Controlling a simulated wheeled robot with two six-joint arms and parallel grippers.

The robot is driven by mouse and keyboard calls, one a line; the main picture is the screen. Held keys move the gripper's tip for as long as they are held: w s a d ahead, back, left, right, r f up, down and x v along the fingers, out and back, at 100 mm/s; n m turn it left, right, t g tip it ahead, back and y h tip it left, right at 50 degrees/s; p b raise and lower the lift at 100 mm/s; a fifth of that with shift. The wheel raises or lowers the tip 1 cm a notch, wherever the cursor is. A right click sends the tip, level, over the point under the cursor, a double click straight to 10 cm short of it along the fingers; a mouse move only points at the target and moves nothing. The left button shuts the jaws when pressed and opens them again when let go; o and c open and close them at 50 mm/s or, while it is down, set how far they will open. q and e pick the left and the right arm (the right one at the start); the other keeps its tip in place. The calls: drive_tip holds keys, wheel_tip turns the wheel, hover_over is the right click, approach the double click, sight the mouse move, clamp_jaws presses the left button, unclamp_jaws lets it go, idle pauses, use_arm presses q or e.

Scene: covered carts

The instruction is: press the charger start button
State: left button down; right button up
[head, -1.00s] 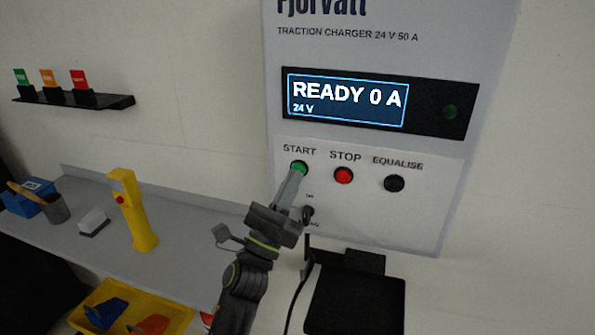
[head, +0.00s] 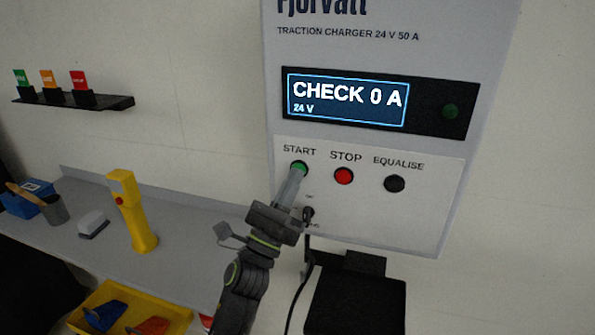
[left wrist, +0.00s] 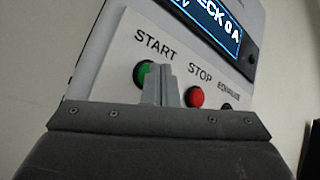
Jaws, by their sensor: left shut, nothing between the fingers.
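The grey charger (head: 375,230) hangs on the wall. Its display (head: 346,100) reads "CHECK 0 A", with "24 V" below. The green START button (head: 299,167) is at the left of the button row, beside the red STOP button (head: 343,176) and the black EQUALISE button (head: 394,184). My left gripper (head: 297,178) is shut and empty, its fingertips at the lower edge of the START button. In the left wrist view the fingers (left wrist: 160,84) cover the right part of the green button (left wrist: 143,74). Whether they touch it is hard to tell. My right gripper is out of view.
A dark knob or socket (head: 308,213) with a cable sits just right of my gripper. A black holder (head: 358,293) is below the charger. A grey shelf (head: 185,250) at left carries a yellow handheld device (head: 133,210). A yellow tray (head: 172,312) lies lower left.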

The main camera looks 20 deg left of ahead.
use_arm(q)
drive_tip(key=shift+s+p, duration=0.3)
drive_tip(key=shift+s, duration=0.5)
drive_tip(key=s+p, duration=0.2)
drive_tip(key=s, duration=0.3)
drive_tip(key=shift+a, duration=0.1)
idle(0.4)
